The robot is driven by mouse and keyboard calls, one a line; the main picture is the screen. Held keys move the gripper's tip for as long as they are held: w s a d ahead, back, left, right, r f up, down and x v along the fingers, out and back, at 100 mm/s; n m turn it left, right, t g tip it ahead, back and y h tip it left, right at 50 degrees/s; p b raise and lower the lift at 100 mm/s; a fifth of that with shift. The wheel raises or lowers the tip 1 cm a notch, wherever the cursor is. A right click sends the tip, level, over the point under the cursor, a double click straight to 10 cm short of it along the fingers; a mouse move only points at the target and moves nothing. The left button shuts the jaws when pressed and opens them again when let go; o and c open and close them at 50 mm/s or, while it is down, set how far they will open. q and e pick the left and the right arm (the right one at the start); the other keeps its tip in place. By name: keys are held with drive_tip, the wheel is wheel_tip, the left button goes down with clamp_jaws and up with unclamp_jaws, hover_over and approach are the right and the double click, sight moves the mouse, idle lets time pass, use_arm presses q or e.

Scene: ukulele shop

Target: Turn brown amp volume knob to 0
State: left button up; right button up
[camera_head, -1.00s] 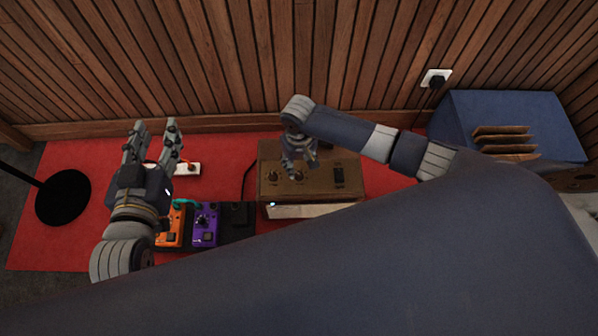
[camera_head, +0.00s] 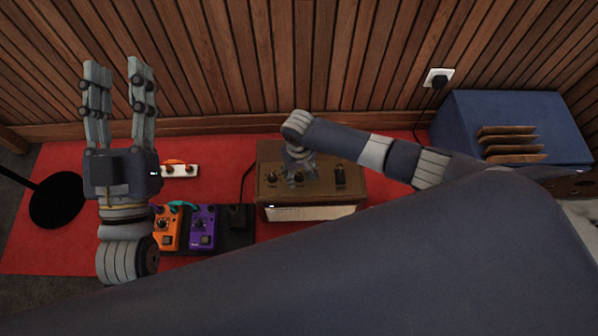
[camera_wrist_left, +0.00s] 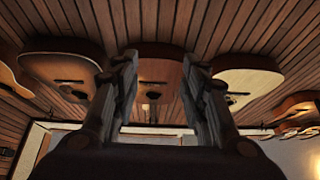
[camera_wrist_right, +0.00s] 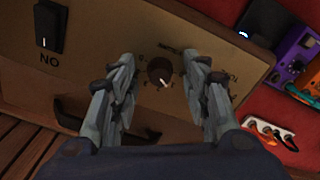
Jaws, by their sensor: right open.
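The brown amp (camera_head: 325,180) stands on the red mat against the wood wall. Its top panel carries small dark knobs and a dark switch (camera_head: 340,176), which also shows at upper left in the right wrist view (camera_wrist_right: 48,26). A round dark knob (camera_wrist_right: 160,71) with a white pointer line and printed marks around it sits between the fingers of my right gripper (camera_wrist_right: 157,68). The fingers are apart, with visible gaps to the knob. My right gripper points down over the amp in the head view. My left gripper (camera_head: 119,70) is open, empty and raised left of the amp.
An orange pedal (camera_head: 166,229) and a purple pedal (camera_head: 203,228) sit left of the amp, near a white power strip (camera_head: 180,171). A black round stand base (camera_head: 57,200) is at far left. A blue box (camera_head: 510,125) stands right. Guitars (camera_wrist_left: 160,75) hang in the left wrist view.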

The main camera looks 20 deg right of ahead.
clamp_jaws()
drive_tip(key=shift+r+n+p, duration=0.15)
drive_tip(key=shift+n+p, duration=0.45)
drive_tip(key=shift+p, duration=0.3)
use_arm(q)
wheel_tip(320, 180, down, 13)
drive_tip(key=a+g+y+p, duration=0.2)
drive_tip(key=g+y, duration=0.1)
drive_tip(key=g, duration=0.5)
use_arm(e)
drive_tip(key=shift+n, duration=0.8)
drive_tip(key=shift+n+p, duration=0.35)
drive_tip(key=shift+n, duration=0.65)
drive_tip(key=n+p, duration=0.1)
drive_tip(key=n, duration=0.1)
drive_tip(key=shift+n, duration=0.3)
use_arm(q)
drive_tip(key=s+a+f+g+y, duration=0.1)
drive_tip(key=s+a+f+g, duration=0.2)
drive_tip(key=s+f+g, duration=0.4)
drive_tip(key=shift+s+a+f+n+y, duration=0.35)
drive_tip(key=shift+s+f, duration=0.4)
drive_tip(key=shift+f, duration=1.15)
use_arm(e)
drive_tip(key=shift+n, duration=0.3)
